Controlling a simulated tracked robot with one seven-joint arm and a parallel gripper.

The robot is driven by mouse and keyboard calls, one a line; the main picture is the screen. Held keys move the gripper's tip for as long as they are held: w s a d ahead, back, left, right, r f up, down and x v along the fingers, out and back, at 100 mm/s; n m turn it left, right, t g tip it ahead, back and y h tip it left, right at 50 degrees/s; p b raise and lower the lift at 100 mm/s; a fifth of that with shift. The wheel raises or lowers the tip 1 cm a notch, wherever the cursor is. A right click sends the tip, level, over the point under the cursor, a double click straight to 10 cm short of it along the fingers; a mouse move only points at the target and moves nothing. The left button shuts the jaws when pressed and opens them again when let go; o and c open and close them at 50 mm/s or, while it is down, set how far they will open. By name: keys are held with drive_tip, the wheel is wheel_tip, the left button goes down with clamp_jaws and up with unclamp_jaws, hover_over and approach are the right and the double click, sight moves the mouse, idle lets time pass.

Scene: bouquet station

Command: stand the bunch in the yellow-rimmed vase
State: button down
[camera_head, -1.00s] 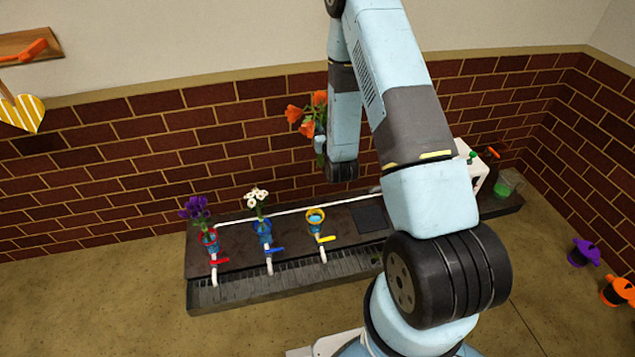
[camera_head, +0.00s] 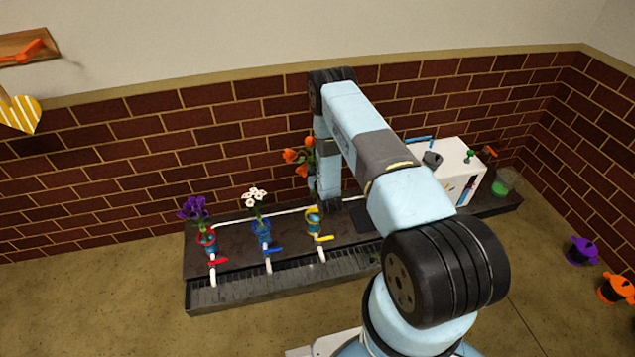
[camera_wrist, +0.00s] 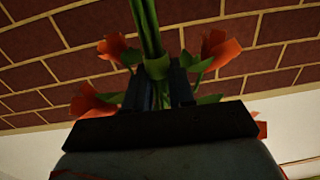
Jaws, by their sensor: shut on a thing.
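The bunch of orange flowers (camera_head: 298,157) is held upright by its green stems in my gripper (camera_wrist: 163,92). In the wrist view the stems (camera_wrist: 148,30) pass between the two dark fingers, with orange blooms (camera_wrist: 220,48) around them. The yellow-rimmed vase (camera_head: 313,216) stands on the dark counter, the rightmost of three in a row, with a yellow-handled tap in front. In the head view the bunch is over this vase and its lower end is close to the rim. I cannot tell whether the stem ends are inside the rim.
A red-rimmed vase (camera_head: 207,240) holds purple flowers and a blue-rimmed vase (camera_head: 262,230) holds white ones, both to the left. A white box-shaped machine (camera_head: 452,168) stands right of my arm. A brick wall (camera_head: 110,165) rises close behind the counter.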

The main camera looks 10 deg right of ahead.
drive_tip(key=shift+y, duration=0.3)
wheel_tip(320, 180, down, 9)
drive_tip(key=shift+a+f, duration=0.1)
wheel_tip(320, 180, down, 16)
idle(1.8)
drive_tip(key=shift+f, duration=0.65)
idle(1.1)
drive_tip(key=c, duration=0.9)
unclamp_jaws()
drive_tip(key=shift+s, duration=0.1)
drive_tip(key=shift+s, duration=0.1)
drive_tip(key=s, duration=0.9)
drive_tip(key=s+d, duration=0.1)
drive_tip(key=s, duration=0.3)
drive_tip(key=shift+s, duration=0.25)
